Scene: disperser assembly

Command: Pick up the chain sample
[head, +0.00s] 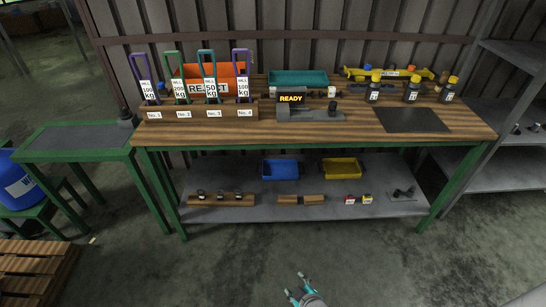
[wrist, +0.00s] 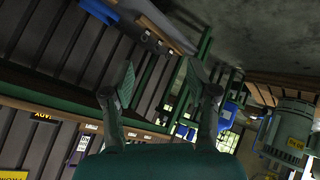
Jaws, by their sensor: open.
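No single thing is clearly marked as the chain sample. Tall looped samples with kg tags stand upright in a row of wooden holders at the left of the bench: a purple one (head: 137,72), a green one (head: 171,70), a teal one (head: 205,68) and another purple one (head: 236,68). The holders (head: 196,113) read No.1 to No.4. Small dark metal pieces sit on a wooden block (head: 220,199) on the lower shelf. My gripper (head: 295,284) is open and empty, low over the floor in front of the bench. Its spread fingers also show in the wrist view (wrist: 161,82).
A device reading READY (head: 292,99) stands mid-bench. Dark bottles (head: 411,91) and a black mat (head: 412,120) are at the right. Blue (head: 281,169) and yellow bins (head: 341,168) are on the lower shelf (head: 325,212). The floor in front is clear; a pallet (head: 35,270) lies left.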

